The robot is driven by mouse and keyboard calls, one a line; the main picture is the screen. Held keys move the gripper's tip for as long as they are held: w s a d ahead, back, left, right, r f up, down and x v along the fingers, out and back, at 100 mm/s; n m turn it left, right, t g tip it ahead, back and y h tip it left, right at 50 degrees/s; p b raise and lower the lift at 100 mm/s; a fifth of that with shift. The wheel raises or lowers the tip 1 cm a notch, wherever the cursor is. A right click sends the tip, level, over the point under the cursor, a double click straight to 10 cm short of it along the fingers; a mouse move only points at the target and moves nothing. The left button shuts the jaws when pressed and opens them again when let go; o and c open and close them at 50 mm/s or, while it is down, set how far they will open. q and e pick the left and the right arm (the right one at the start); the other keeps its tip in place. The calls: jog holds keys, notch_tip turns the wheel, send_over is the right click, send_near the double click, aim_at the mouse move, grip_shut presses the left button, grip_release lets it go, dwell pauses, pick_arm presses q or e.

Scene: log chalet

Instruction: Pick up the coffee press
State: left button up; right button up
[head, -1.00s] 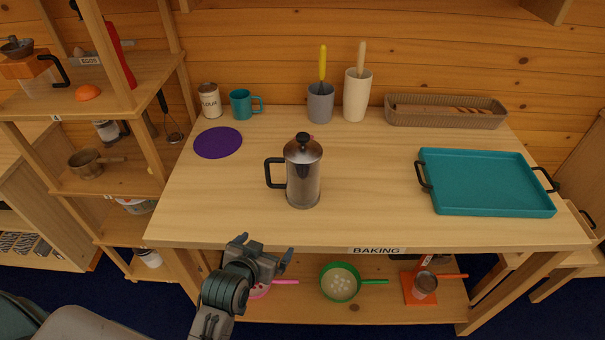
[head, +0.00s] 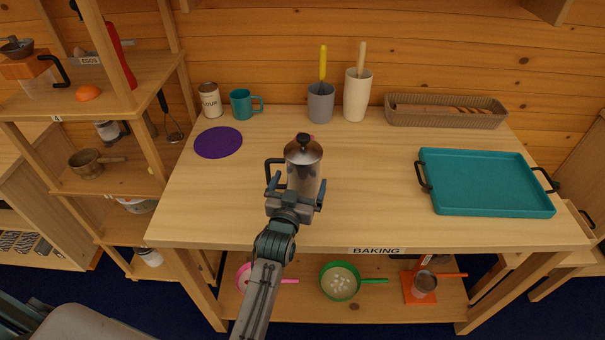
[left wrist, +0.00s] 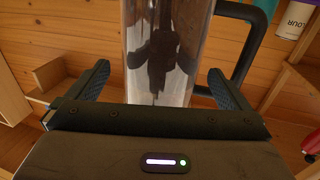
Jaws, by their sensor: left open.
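The coffee press (head: 303,165) stands upright on the table, a metal and glass cylinder with a dark lid knob and a black handle on its left in the head view. My left gripper (head: 295,188) is at its front, open, with one finger on each side of the lower body. In the left wrist view the press body (left wrist: 165,50) rises between the two spread fingers (left wrist: 160,85), with a gap on each side. Its black handle (left wrist: 250,45) is at the right there. The gripper hides the press's base in the head view. My right gripper is not in view.
On the wooden table (head: 370,215) are a purple mat (head: 218,142), a teal mug (head: 243,103), a flour can (head: 209,99), a grey cup (head: 320,104), a cream jar (head: 356,97), a basket (head: 445,118) and a teal tray (head: 485,182). Clear tabletop surrounds the press.

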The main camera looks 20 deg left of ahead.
pick_arm(q)
jog(key=shift+w+a+f+p, duration=0.1)
jog(key=shift+w+p, duration=0.1)
jog(key=shift+w, duration=0.7)
jog(key=shift+w+a+r+p, duration=0.1)
jog(key=shift+w+p, duration=0.1)
jog(key=shift+w, duration=0.7)
jog(key=shift+w+a+f+p, duration=0.1)
jog(key=shift+w+p, duration=0.1)
jog(key=shift+w, duration=0.7)
jog(key=shift+s+d, duration=0.1)
jog(key=shift+c, duration=1.3)
jog(key=c, duration=1.1)
jog(key=shift+r, duration=0.2)
jog(key=shift+c, duration=0.8)
